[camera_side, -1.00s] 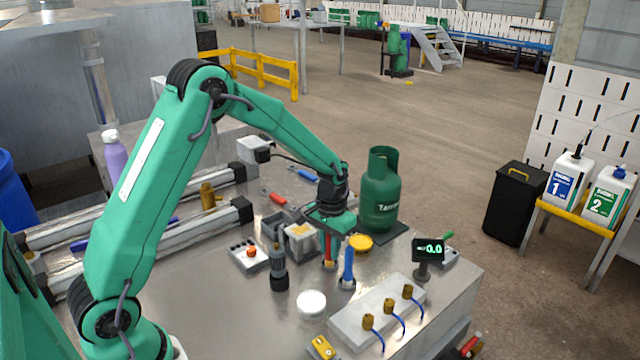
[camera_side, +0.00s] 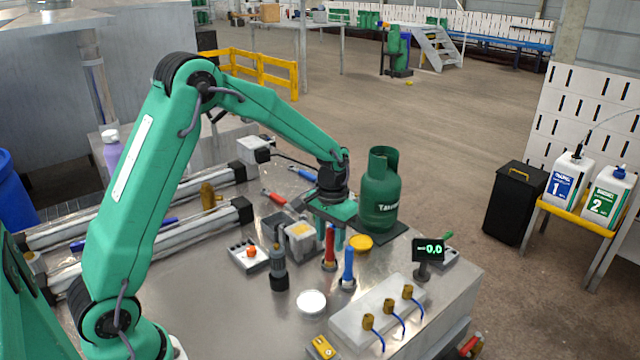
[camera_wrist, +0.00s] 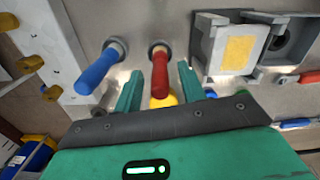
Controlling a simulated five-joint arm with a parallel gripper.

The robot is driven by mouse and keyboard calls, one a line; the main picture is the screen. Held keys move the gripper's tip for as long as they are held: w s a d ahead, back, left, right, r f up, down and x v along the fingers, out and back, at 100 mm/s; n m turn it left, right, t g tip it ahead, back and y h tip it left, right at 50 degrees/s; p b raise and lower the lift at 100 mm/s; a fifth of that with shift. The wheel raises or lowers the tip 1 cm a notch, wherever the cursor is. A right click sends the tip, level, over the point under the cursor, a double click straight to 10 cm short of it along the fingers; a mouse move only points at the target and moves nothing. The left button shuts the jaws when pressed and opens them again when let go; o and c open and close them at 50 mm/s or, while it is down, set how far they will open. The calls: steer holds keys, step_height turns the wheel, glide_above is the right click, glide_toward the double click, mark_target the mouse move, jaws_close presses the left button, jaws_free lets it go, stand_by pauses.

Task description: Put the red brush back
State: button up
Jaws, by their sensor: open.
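The red brush (camera_side: 330,246) stands upright in a small round holder (camera_side: 329,266) on the metal bench. In the wrist view the red brush (camera_wrist: 160,76) has its lower end in a ring-shaped holder (camera_wrist: 158,48). My gripper (camera_side: 332,234) is open and sits just behind the brush in the side view. In the wrist view its two green fingers (camera_wrist: 159,80) lie on either side of the brush, with gaps between. A blue brush (camera_side: 348,263) stands in its own holder nearer the camera; it also shows in the wrist view (camera_wrist: 98,72).
A grey box with a yellow block (camera_side: 301,240) stands left of the red brush. A yellow disc (camera_side: 360,243) and a green gas bottle (camera_side: 381,190) are to the right. A dark bottle (camera_side: 279,270), white dish (camera_side: 311,302) and small display (camera_side: 428,256) stand nearby.

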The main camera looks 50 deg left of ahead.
step_height(320, 180, up, 9)
steer(key=shift+w+f, duration=0.1)
stand_by(0.3)
stand_by(0.5)
steer(key=shift+s+d+r, duration=0.1)
steer(key=shift+s+r, duration=0.3)
steer(key=shift+r, duration=0.15)
steer(key=s+d+r+t, duration=0.2)
steer(key=s+r+t, duration=0.1)
steer(key=s+r, duration=0.6)
steer(key=s+d+m+t, duration=0.1)
steer(key=s+t, duration=0.1)
steer(key=s, duration=1.2)
steer(key=shift+s+d+f+m+t, duration=0.15)
steer(key=shift+s+f+m+t, duration=0.1)
steer(key=shift+f+m+t, duration=0.2)
